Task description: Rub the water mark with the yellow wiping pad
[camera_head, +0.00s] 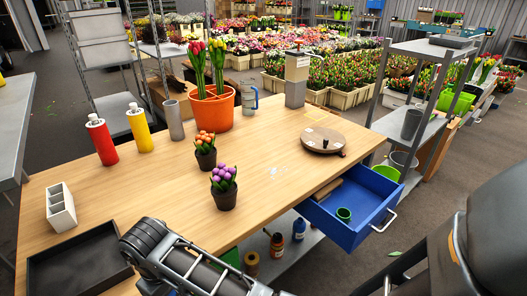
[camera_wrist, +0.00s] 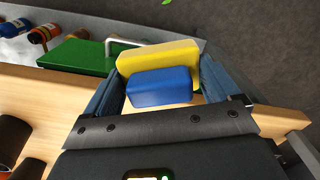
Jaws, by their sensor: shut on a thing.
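The yellow wiping pad (camera_wrist: 158,57) shows in the wrist view as a yellow block with a blue block (camera_wrist: 160,88) against it, which looks like its grip. My gripper (camera_wrist: 161,82) has one finger on each side of the blue block and is shut on it. Tabletop wood shows beneath, near the table's edge. The water mark (camera_head: 276,171) looks like a faint whitish patch on the wooden table (camera_head: 150,188) in the head view, right of the purple-flowered pot. The gripper and pad do not show in the head view; only my arm does, at the bottom.
A small purple-flowered pot (camera_head: 223,192) and an orange-flowered pot (camera_head: 205,155) stand left of the mark. A round wooden board (camera_head: 322,140) lies to its right. A blue drawer (camera_head: 352,212) sticks out at the front right. Bottles (camera_head: 277,245) stand on the lower shelf.

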